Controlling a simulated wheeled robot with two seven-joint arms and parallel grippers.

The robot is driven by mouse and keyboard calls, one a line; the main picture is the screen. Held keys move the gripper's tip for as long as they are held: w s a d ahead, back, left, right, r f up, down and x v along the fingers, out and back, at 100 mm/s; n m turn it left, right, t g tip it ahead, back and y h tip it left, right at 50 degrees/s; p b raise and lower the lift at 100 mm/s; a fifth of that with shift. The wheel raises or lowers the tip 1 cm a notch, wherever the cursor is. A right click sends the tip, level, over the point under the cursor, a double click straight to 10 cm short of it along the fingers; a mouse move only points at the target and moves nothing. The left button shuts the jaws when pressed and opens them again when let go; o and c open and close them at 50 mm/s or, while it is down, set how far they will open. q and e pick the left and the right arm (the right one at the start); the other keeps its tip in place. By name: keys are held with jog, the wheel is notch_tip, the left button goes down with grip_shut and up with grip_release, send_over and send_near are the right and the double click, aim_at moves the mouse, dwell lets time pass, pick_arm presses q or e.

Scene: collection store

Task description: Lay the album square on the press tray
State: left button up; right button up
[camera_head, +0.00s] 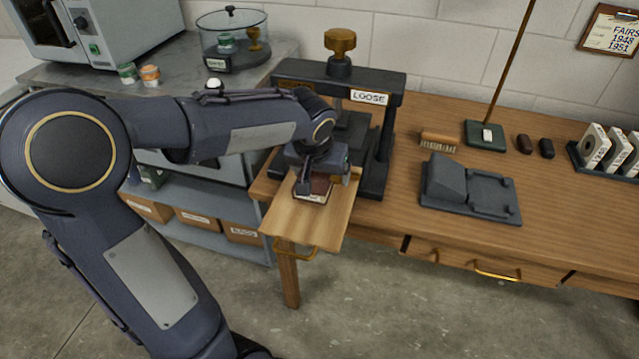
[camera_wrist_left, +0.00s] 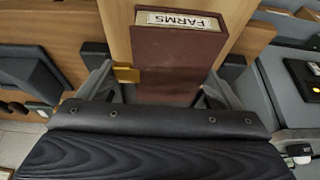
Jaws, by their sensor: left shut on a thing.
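The album (camera_head: 314,190) is a dark red-brown book. In the left wrist view the album (camera_wrist_left: 178,55) shows a white label reading "FARMS" and a brass-coloured clasp at its left side. The press tray (camera_head: 305,222) is a pale wooden board with a brass handle, drawn out in front of the press. My left gripper (camera_head: 318,178) is above the tray, shut on the album with a finger at each side. The album is over the tray; I cannot tell whether it touches it. The gripper hides its far part. My right gripper is not in view.
The dark press (camera_head: 385,130) with a "LOOSE" sign stands behind the tray. A grey cradle (camera_head: 470,190), a brush (camera_head: 439,141) and a rod on a green base (camera_head: 486,136) are on the bench to the right. A grey shelf with boxes (camera_head: 195,219) is at left.

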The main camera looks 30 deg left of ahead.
aim_at(318, 179)
pick_arm(q)
jog(key=shift+a+f+b, duration=0.2)
jog(key=shift+f+b, duration=0.1)
jog(key=shift+f, duration=1.35)
